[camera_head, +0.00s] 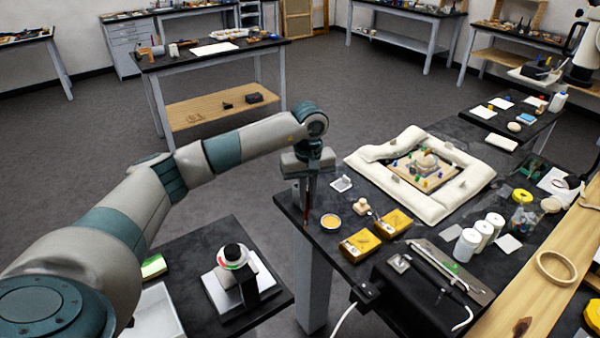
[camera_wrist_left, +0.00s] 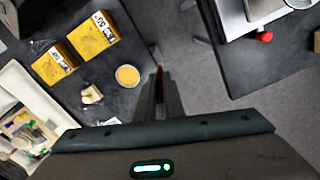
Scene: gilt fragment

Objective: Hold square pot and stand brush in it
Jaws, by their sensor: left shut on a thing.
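My left gripper (camera_head: 306,190) points down at the left edge of the dark worktable. It is shut on a thin dark-red brush (camera_head: 307,217), which hangs down between the fingers. In the left wrist view the brush (camera_wrist_left: 159,82) shows as a reddish strip between the fingers. A small pale square dish (camera_head: 341,183), which may be the square pot, sits on the table just right of the gripper, apart from it. I cannot tell its depth. My right gripper is not in view.
A round dish with orange contents (camera_head: 331,222), a small beige object (camera_head: 361,206) and yellow boxes (camera_head: 360,245) stand close by. A padded white frame (camera_head: 440,205) lies behind. White jars (camera_head: 467,244) stand to the right. A gap of floor separates the table from a lower left one.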

